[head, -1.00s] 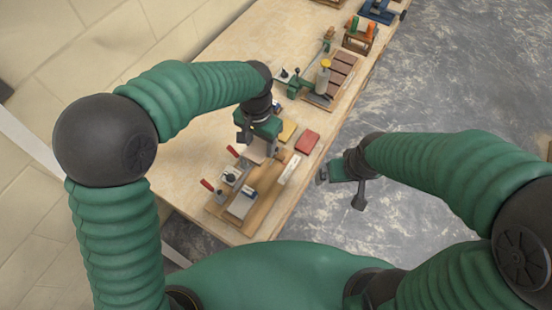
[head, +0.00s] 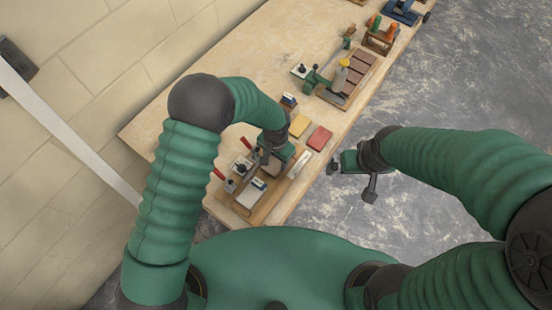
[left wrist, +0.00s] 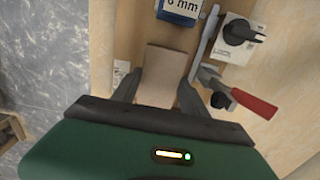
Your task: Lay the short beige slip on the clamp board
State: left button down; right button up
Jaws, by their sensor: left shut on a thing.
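The short beige slip (left wrist: 160,75) is between the two fingers of my left gripper (left wrist: 158,92) in the left wrist view, which is shut on it. In the head view my left gripper (head: 273,157) is over the far part of the wooden clamp board (head: 268,208) and largely hides the slip. I cannot tell whether the slip touches the board. The board carries red-handled clamps (left wrist: 245,98) and a blue-and-white block marked 6 mm (left wrist: 179,10). My right gripper (head: 352,178) is open and empty, off the table's right edge.
A yellow block (head: 299,125) and a red block (head: 319,138) lie just beyond the board. A green tool with brown blocks (head: 345,80) stands farther back. The table (head: 185,115) is bare at left. The grey floor (head: 450,85) lies right.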

pick_arm(q)
jog(key=shift+f, duration=0.45)
jog(key=shift+a+f, duration=0.1)
jog(key=shift+f, duration=0.05)
jog(key=c, duration=0.9)
grip_release()
